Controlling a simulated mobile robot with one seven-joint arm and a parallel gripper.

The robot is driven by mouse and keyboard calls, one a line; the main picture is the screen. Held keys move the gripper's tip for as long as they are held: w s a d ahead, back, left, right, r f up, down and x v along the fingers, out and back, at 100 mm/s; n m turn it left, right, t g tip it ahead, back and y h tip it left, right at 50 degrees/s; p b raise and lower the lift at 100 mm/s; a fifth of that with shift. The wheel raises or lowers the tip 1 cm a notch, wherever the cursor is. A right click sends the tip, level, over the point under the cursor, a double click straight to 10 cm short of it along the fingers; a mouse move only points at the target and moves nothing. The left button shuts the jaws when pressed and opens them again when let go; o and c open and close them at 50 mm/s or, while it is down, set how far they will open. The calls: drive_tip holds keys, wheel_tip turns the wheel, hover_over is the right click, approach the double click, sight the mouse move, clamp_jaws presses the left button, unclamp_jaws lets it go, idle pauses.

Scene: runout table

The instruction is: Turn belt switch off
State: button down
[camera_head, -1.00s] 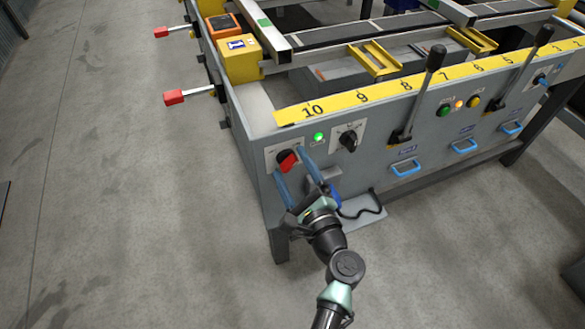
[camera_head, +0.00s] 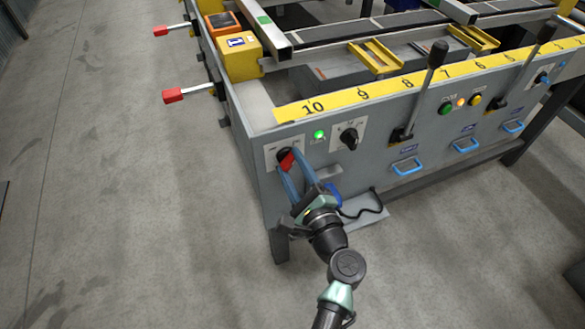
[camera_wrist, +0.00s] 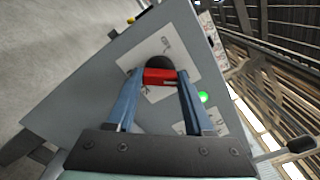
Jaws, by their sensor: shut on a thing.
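The belt switch (camera_head: 286,160) is a red handle on a dark round base, set on a pale plate at the left end of the grey front panel. In the wrist view the red handle (camera_wrist: 160,76) lies between the two blue fingers. My gripper (camera_head: 291,161) is shut on it, one finger on each side, and the fingers partly hide the plate and its markings. A green lamp (camera_head: 319,134) beside the switch is lit; it also shows in the wrist view (camera_wrist: 203,97).
A black rotary knob (camera_head: 349,138) sits right of the lamp. Black levers (camera_head: 436,58) and blue handles (camera_head: 407,167) stand out from the panel further right. Red-tipped handles (camera_head: 173,96) project at the left. The floor on the left is clear.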

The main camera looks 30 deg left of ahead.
drive_tip(key=n+b, duration=0.3)
drive_tip(key=n, duration=0.1)
drive_tip(key=shift+f+b, duration=0.25)
drive_tip(key=shift+b, duration=0.15)
drive_tip(key=n+b, duration=0.4)
drive_tip(key=shift+n, duration=0.4)
drive_tip(key=n+b, duration=0.5)
drive_tip(key=shift+r+n+b, duration=0.15)
drive_tip(key=shift+n+b, duration=0.8)
drive_tip(key=shift+n, duration=0.35)
drive_tip(key=shift+c, duration=1.4)
unclamp_jaws()
drive_tip(key=shift+r, duration=0.1)
drive_tip(key=p+v, duration=0.2)
drive_tip(key=v, duration=1.1)
drive_tip(key=shift+p, duration=0.3)
